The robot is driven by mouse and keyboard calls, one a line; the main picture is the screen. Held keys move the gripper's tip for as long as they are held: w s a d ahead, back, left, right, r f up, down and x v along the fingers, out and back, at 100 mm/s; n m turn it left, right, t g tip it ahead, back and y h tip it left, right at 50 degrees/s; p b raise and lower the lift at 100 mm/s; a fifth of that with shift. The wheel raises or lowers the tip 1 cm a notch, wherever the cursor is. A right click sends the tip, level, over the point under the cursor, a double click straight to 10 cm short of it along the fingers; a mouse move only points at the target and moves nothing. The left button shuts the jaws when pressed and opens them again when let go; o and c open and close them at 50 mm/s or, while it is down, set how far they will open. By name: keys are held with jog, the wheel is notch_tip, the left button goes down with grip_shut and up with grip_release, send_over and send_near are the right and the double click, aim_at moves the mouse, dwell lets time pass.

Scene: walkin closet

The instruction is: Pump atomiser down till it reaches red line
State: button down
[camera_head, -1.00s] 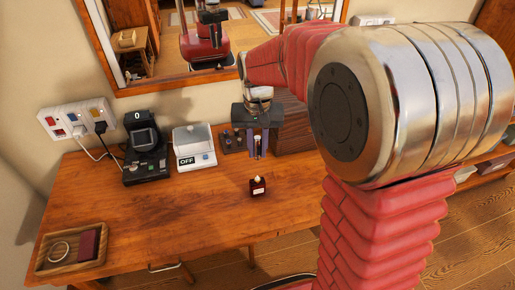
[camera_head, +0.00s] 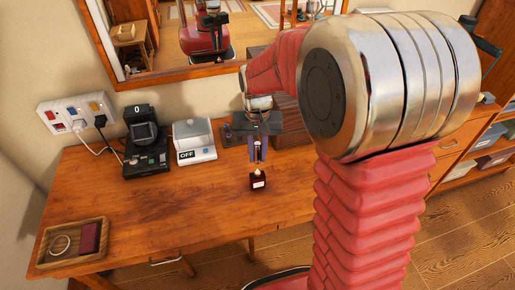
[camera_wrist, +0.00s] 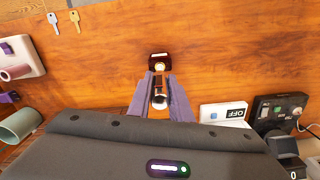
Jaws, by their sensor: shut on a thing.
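My gripper (camera_head: 257,160) points down over the desk and is shut on a small cylinder, dark with a pale ring, which looks like the atomiser (camera_wrist: 159,100). In the wrist view it lies between the two purple-grey fingers. A small dark red bottle (camera_head: 258,182) with a white label and pale top stands upright on the desk, just below the fingertips. It also shows just past the fingertips in the wrist view (camera_wrist: 160,62). I cannot tell whether the cylinder touches the bottle's top. No red line can be made out.
On the wooden desk (camera_head: 190,215) are a scale (camera_head: 194,142) reading OFF, a black device (camera_head: 146,155) showing 0, and a wooden tray (camera_head: 72,265). A mug (camera_wrist: 20,125) and keys (camera_wrist: 64,20) show in the wrist view. Desk space around the bottle is clear.

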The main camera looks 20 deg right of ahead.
jog(key=shift+f, duration=1.35)
